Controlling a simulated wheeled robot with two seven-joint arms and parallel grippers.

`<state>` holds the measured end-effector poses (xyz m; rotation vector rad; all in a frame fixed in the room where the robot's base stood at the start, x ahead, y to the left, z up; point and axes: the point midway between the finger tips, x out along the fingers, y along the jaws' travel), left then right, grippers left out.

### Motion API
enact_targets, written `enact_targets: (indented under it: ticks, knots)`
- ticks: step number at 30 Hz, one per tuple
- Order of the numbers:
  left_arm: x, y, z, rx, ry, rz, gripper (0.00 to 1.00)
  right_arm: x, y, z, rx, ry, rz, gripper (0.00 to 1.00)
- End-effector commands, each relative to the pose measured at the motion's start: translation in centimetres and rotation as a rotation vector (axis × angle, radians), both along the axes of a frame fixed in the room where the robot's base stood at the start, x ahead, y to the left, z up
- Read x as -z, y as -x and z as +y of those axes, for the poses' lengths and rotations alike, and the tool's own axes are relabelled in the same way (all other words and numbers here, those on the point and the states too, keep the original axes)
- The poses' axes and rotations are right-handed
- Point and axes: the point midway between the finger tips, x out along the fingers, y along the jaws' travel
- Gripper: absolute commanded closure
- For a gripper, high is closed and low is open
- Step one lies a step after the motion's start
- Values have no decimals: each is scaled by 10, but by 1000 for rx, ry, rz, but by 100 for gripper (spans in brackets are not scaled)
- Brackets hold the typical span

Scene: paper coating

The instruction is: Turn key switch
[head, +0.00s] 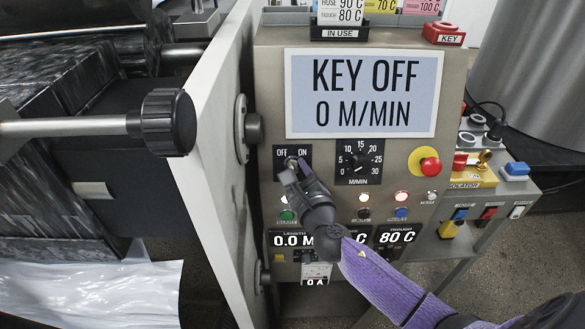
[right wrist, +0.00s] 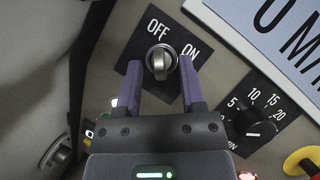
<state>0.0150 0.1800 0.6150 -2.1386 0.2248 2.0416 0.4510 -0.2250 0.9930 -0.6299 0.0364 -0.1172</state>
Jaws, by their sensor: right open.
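The key switch (head: 291,161) is on the upright grey panel under the OFF and ON labels, partly hidden by my right gripper in the head view. In the right wrist view the silver key switch (right wrist: 161,62) points roughly between OFF and ON in the tilted picture. My right gripper (right wrist: 160,75) is open, with one purple finger on each side of the key. I cannot tell whether either finger touches it. In the head view my right gripper (head: 296,168) reaches up to the switch from the lower right. My left gripper is not in view.
A display (head: 363,93) above reads KEY OFF, 0 M/MIN. A speed dial (head: 358,162) sits right of the switch, with a red emergency button (head: 429,166) beyond. Lit buttons lie below. A red KEY holder (head: 443,34) is at the top right. A black knob (head: 168,122) stands left.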

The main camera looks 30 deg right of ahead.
Motion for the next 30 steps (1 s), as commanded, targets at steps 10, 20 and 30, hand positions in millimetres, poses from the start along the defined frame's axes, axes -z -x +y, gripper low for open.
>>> enact_targets:
  ticks: [10,20,30]
  knots:
    - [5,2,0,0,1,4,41,0,-21,-3,0,-2,2,50]
    - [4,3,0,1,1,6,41,1,-20,-3,0,-2,2,92]
    - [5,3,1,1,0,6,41,1,-20,-2,4,-10,-1,100]
